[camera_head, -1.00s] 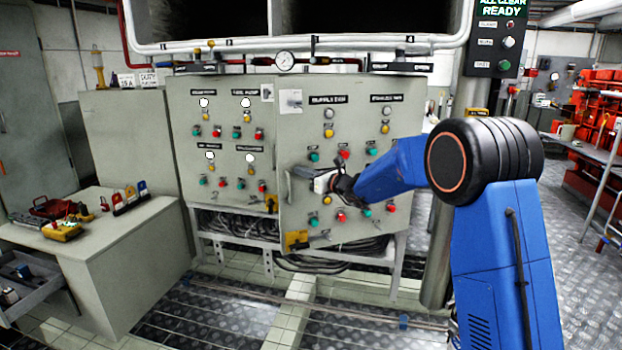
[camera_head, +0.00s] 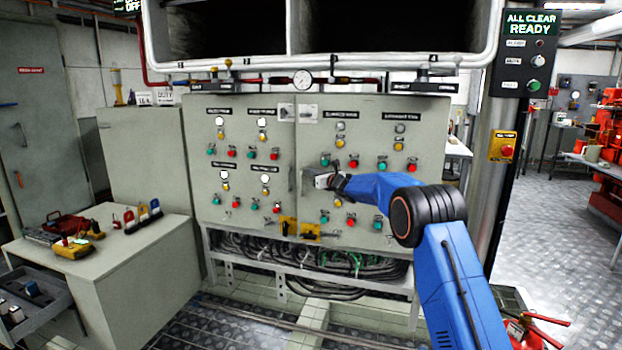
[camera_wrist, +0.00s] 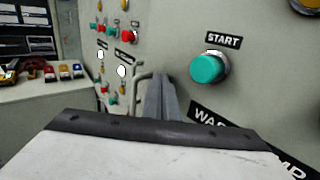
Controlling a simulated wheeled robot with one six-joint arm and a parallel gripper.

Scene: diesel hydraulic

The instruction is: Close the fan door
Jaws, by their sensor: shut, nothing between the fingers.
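The grey control cabinet has a left door (camera_head: 232,181) and a right door (camera_head: 365,113), both with buttons and lamps. In the head view the right door now lies about level with the left one. A vertical bar handle (camera_head: 291,174) sits on the right door's left edge. My gripper (camera_head: 308,180) is shut and empty, at the handle's right side. In the wrist view the closed fingers (camera_wrist: 160,95) lie beside the handle (camera_wrist: 138,88), close to the panel. Whether they touch the handle or door, I cannot tell. A green START button (camera_wrist: 208,68) is right of the fingers.
A desk (camera_head: 125,240) with tools and an open drawer (camera_head: 35,300) stands at left. Cables (camera_head: 300,255) hang under the cabinet. A post with a yellow stop box (camera_head: 503,147) stands at right. A red-handled item (camera_head: 525,330) is at lower right.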

